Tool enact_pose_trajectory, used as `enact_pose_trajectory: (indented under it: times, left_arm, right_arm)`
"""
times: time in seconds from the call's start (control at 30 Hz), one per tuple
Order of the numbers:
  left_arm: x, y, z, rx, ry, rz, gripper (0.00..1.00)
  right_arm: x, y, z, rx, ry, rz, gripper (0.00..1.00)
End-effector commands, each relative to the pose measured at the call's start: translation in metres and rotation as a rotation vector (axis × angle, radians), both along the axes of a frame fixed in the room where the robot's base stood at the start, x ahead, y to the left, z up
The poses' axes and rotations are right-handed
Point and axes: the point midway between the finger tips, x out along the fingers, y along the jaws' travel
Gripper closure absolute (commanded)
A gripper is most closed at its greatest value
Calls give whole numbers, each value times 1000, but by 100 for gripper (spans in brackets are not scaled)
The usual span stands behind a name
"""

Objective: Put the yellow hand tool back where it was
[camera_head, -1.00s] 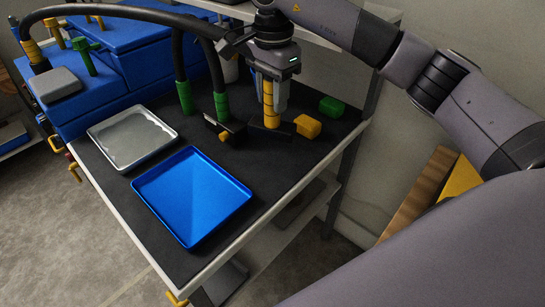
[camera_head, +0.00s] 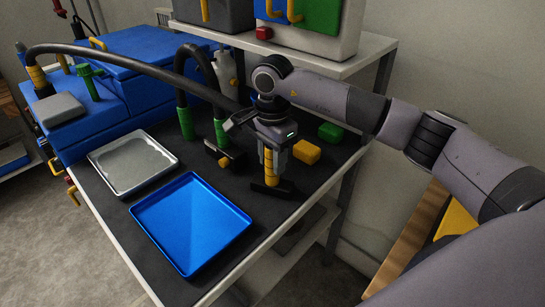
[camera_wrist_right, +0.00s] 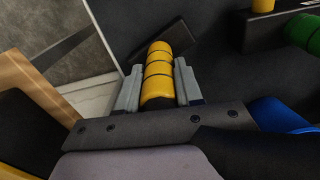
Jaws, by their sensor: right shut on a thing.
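The yellow hand tool has a yellow handle (camera_head: 268,166) with dark rings and a flat black foot (camera_head: 272,188). My right gripper (camera_head: 275,153) is shut around the handle, with the foot pointing down. The tool is over the black table top, to the right of the blue tray (camera_head: 190,225). I cannot tell whether the foot touches the table. In the right wrist view the handle (camera_wrist_right: 158,75) lies between the two grey fingers (camera_wrist_right: 160,88), with the black foot (camera_wrist_right: 163,44) beyond it. My left gripper is not in view.
A yellow block (camera_head: 306,152) and a green block (camera_head: 330,132) lie behind the tool. A black piece with a yellow knob (camera_head: 224,160) and green-based hoses (camera_head: 220,132) stand to its left. A grey tray (camera_head: 132,163) lies further left. A shelf (camera_head: 350,58) overhangs the back.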

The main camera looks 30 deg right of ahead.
Motion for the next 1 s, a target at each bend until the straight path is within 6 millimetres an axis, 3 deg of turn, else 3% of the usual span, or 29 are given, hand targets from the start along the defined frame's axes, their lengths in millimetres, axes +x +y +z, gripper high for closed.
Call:
enact_pose_trajectory:
  times: [0.03, 0.07, 0.1, 0.13, 0.53, 1.0]
  left_arm:
    - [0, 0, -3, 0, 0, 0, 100]
    - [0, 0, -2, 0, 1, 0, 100]
    - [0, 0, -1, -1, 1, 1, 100]
    - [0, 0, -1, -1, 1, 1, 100]
    - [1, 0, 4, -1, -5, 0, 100]
    - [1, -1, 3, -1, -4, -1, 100]
  right_arm:
    - [0, 0, -3, 0, -1, 0, 93]
    - [0, 0, -2, 0, 0, 0, 55]
    - [0, 0, -2, 0, 0, 0, 42]
    - [0, 0, -2, 0, 0, 0, 39]
    - [1, 0, 7, 1, -2, 0, 39]
    - [1, 0, 100, 1, -3, -1, 39]
